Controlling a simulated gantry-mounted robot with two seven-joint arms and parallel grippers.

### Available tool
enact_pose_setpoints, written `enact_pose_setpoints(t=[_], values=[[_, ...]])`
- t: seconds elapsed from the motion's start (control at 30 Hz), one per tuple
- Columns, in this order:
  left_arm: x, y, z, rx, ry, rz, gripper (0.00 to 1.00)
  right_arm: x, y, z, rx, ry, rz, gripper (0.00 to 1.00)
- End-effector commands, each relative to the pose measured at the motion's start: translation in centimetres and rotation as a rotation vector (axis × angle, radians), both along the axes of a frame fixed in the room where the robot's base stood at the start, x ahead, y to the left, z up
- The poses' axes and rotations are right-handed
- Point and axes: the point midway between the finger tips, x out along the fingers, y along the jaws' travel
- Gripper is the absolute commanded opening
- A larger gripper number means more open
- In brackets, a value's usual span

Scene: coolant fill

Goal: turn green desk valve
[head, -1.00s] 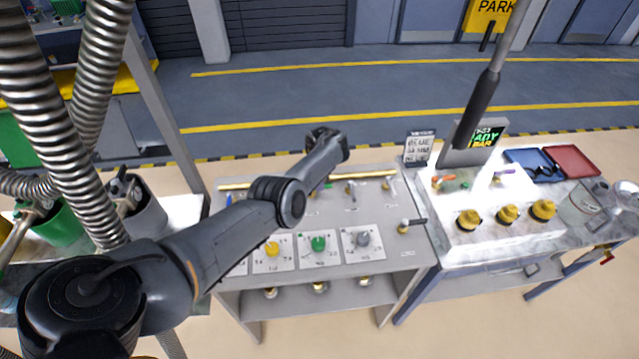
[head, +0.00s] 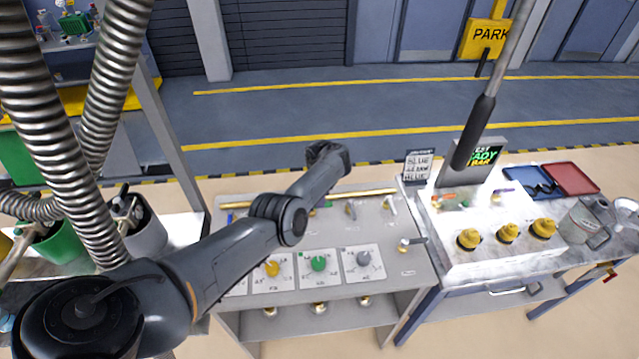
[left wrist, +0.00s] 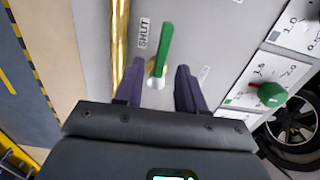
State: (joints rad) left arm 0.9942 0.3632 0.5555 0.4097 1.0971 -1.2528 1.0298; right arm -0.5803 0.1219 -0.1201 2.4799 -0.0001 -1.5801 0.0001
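The green desk valve is a green lever (left wrist: 164,48) on a pale round stem, seen in the left wrist view beside a brass pipe and a "SHUT" label. In the head view only a small green bit (head: 328,204) shows past my arm. My left gripper (left wrist: 156,68) is open, with one dark finger on each side of the lever's stem end. I cannot tell whether either finger touches it. In the head view my left wrist is over the back of the desk and hides the fingers. My right gripper is in no view.
The grey desk (head: 385,290) has yellow, green (head: 318,263) and grey (head: 363,258) knobs on white dial plates. Grey-white levers stand near the brass pipe (head: 365,192). A bench with yellow caps (head: 507,233) stands right. A dark-gripped rod (head: 475,130) hangs above it.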

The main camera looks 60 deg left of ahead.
Motion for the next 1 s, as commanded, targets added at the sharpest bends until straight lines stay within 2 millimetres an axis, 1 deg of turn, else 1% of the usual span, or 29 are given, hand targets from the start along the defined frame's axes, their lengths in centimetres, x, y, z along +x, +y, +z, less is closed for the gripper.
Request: enact_pose_setpoints(t=[0.03, 0.2, 0.3, 0.43, 0.63, 1.0], values=[[0.1, 0.0, 1.2, 0.001, -0.003, 0.001, 0.39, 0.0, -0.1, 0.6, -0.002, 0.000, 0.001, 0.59], [0.1, 0.0, 4.3, 0.001, -0.003, 0.001, 0.39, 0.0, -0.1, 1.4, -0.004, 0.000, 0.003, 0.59], [0.1, 0.1, 5.8, 0.001, -0.003, 0.001, 0.39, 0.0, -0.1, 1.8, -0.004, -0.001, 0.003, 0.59], [0.0, 0.0, 7.3, 0.000, -0.001, 0.001, 0.39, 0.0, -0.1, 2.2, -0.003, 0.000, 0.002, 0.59], [0.0, 0.0, 8.4, 0.000, 0.000, 0.001, 0.39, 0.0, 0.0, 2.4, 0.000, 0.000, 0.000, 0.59], [0.0, 0.0, 8.5, 0.000, 0.000, 0.000, 0.39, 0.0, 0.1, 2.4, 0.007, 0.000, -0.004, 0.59]])
